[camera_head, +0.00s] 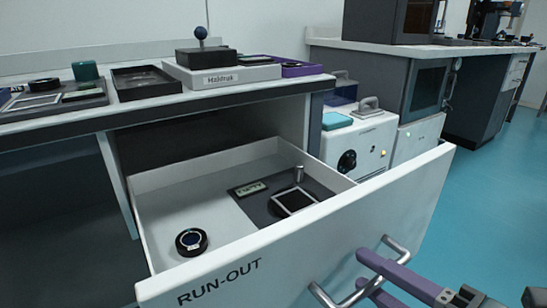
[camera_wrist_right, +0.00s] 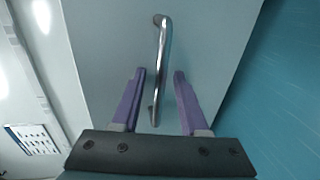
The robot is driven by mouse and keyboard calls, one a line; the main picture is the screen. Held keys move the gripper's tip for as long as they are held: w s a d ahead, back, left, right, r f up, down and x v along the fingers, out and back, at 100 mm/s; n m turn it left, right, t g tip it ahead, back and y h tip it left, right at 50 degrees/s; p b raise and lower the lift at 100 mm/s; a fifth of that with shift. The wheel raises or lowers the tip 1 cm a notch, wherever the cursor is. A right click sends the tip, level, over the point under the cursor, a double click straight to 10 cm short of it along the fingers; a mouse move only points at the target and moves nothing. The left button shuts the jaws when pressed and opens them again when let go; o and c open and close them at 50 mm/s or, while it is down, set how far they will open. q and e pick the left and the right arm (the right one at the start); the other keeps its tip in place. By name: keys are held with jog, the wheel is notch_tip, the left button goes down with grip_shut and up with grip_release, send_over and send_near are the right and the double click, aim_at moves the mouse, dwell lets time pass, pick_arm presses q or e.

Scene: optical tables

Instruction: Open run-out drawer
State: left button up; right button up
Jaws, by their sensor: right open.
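The run-out drawer (camera_head: 300,240) is pulled well out from under the bench in the head view, its front labelled RUN-OUT. A metal bar handle (camera_head: 330,296) is fixed on its front and also shows in the right wrist view (camera_wrist_right: 160,65). My right gripper (camera_head: 366,270) is at the handle. In the right wrist view its purple fingers (camera_wrist_right: 158,75) are open, one on each side of the bar, with gaps visible. Inside the drawer are a round black-ringed part (camera_head: 191,242) and a dark mat (camera_head: 262,210) with a square-framed part, a small label and a metal cylinder. My left gripper is not in view.
The bench (camera_head: 200,98) above holds a grey Hajdruk box (camera_head: 222,76), a black tray (camera_head: 146,82) and other parts. White equipment boxes (camera_head: 358,143) stand behind the drawer's right side. Blue floor (camera_head: 490,190) is free to the right.

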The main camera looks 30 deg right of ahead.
jog(key=p+v, duration=0.2)
jog(key=v, duration=0.8)
dwell(0.3)
jog(key=w+r+m+g+h+p, duration=0.1)
jog(key=w+r+m+g+p, duration=0.1)
jog(key=r+m+p, duration=0.35)
jog(key=w+d+r+m+g+h+p, duration=0.1)
jog(key=w+r+m+g+p, duration=0.15)
jog(key=r+p, duration=0.6)
jog(key=w+r+m+g+h+p, duration=0.1)
jog(key=w+r+m+p, duration=0.2)
jog(key=r+p, duration=0.4)
jog(key=s+a+r+m+g+y+p, duration=0.1)
jog(key=s+a+r+m+g+p, duration=0.25)
jog(key=r+p, duration=0.55)
jog(key=s+a+r+m+g+y+p, duration=0.25)
jog(key=a+r+p, duration=0.25)
jog(key=r+p, duration=0.5)
notch_tip(320, 180, up, 34)
jog(key=p, duration=3.4)
jog(key=shift+s+d+n+h, duration=0.2)
jog(key=shift+d+n+h, duration=0.1)
jog(key=shift+h, duration=0.15)
